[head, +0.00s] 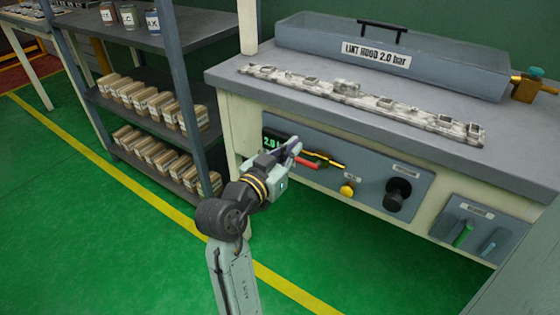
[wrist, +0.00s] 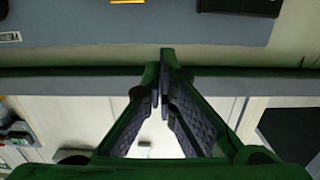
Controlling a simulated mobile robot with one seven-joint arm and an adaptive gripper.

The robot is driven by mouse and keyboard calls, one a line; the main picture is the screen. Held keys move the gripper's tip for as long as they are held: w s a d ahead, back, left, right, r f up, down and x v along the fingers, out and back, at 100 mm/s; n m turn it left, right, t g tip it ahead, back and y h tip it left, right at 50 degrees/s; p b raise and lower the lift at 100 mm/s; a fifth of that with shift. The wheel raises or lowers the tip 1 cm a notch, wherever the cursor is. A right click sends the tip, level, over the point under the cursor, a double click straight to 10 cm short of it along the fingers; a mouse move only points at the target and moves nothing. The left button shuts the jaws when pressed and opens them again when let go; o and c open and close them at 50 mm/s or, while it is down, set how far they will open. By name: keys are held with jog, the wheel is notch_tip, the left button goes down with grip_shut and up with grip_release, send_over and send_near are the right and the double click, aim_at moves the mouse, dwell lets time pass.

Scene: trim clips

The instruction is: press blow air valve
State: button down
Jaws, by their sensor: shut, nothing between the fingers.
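The bench's grey front panel (head: 365,205) carries a yellow round button (head: 347,190) and a black knob (head: 397,194), each under a small label I cannot read. I cannot tell by label which control is the blow air valve. A red handle (head: 305,163) and a brass-yellow rod (head: 326,158) are at the panel's left part. My gripper (head: 295,149) is in front of that left part, up and left of the yellow button, and partly covers a green display (head: 270,141). In the wrist view my gripper (wrist: 163,72) is shut and empty, its fingertips together.
A long mottled strip (head: 360,100) with clips lies on the bench top. Behind it stands a clear-sided hood (head: 430,65) labelled LINT HOOD 2.0 bar. A lower-right panel (head: 478,230) has a green handle (head: 462,235). A shelf (head: 150,130) with boxes is on the left.

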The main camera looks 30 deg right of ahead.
aim_at(305, 163)
jog(key=shift+w+d+f, duration=0.2)
jog(key=shift+d+f, duration=0.2)
jog(key=shift+f, duration=0.3)
jog(key=shift+w+d+f, duration=0.15)
jog(key=shift+d+f, duration=0.3)
jog(key=shift+f, duration=0.2)
jog(key=shift+w+d+f, duration=0.2)
jog(key=shift+d+f, duration=0.2)
jog(key=shift+f, duration=0.3)
